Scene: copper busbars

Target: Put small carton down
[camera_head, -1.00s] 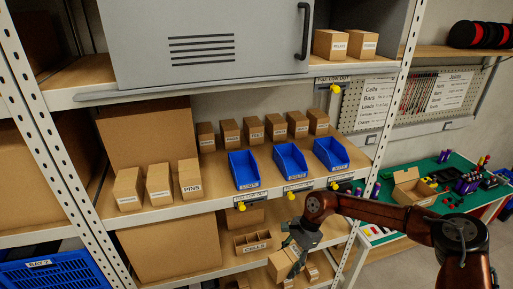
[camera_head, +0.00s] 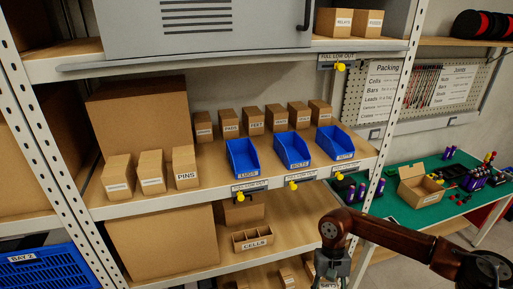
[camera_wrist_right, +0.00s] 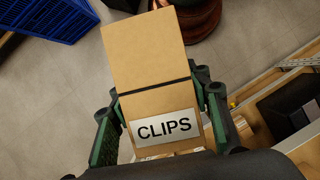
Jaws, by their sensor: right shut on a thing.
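A small brown carton labelled CLIPS fills the middle of the right wrist view (camera_wrist_right: 150,75). My right gripper (camera_wrist_right: 155,100) is shut on it, with one green-padded finger on each side. In the head view my right arm comes in from the right, and the right gripper (camera_head: 335,268) is low at the bottom edge, in front of the lower shelf. In that view the carton (camera_head: 328,285) is mostly cut off by the frame's edge. My left gripper is not in view.
The middle shelf holds small cartons (camera_head: 186,167) and blue bins (camera_head: 292,151). The lower shelf (camera_head: 290,232) carries a divided CELLS box (camera_head: 252,238) and has bare board right of it. A green table (camera_head: 400,210) with an open carton stands at the right.

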